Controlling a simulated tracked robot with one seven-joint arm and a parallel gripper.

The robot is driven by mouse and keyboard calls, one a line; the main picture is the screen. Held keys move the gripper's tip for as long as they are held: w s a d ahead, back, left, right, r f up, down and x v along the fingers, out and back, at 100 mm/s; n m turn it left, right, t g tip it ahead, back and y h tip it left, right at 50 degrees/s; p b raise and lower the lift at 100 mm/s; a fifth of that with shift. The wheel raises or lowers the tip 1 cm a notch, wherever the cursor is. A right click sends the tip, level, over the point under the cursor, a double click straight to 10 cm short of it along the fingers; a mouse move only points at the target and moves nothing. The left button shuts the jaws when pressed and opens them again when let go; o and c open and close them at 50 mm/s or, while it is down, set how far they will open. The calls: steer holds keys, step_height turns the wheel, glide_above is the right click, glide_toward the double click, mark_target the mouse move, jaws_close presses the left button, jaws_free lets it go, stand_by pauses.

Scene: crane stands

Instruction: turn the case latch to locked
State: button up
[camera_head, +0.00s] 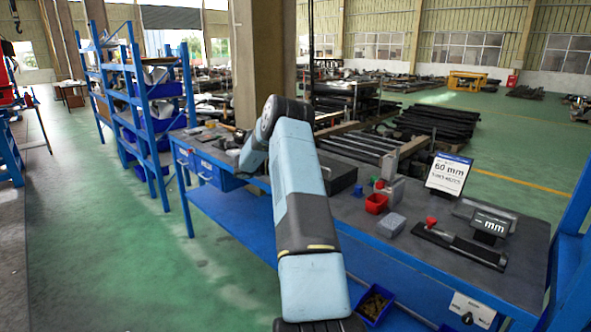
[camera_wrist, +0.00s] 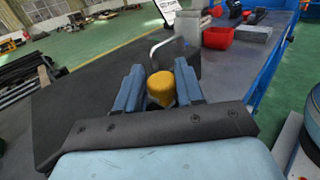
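In the wrist view, my gripper (camera_wrist: 158,80) has its two blue-grey fingers apart, one on each side of a rounded yellow knob (camera_wrist: 160,90), which looks like the latch. Little or no gap shows between knob and fingers; I cannot tell if both press on it. The knob's base and the latch's lock marking are hidden. A dark case (camera_wrist: 186,58) with a pale metal loop handle lies just beyond the fingers. In the head view, a dark case (camera_head: 338,172) shows on the bench, partly behind my arm. My gripper is not clearly visible there.
The blue-framed bench (camera_head: 410,262) carries a red bin (camera_head: 376,203), a grey block (camera_head: 391,225), a "60 mm" sign (camera_head: 448,174) and a gauge-like tool (camera_head: 460,244) to the right. The red bin also shows in the wrist view (camera_wrist: 217,38). Blue shelves (camera_head: 150,110) stand left.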

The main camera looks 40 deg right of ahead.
steer(key=o, duration=0.3)
steer(key=shift+r, duration=0.1)
steer(key=shift+v, duration=6.9)
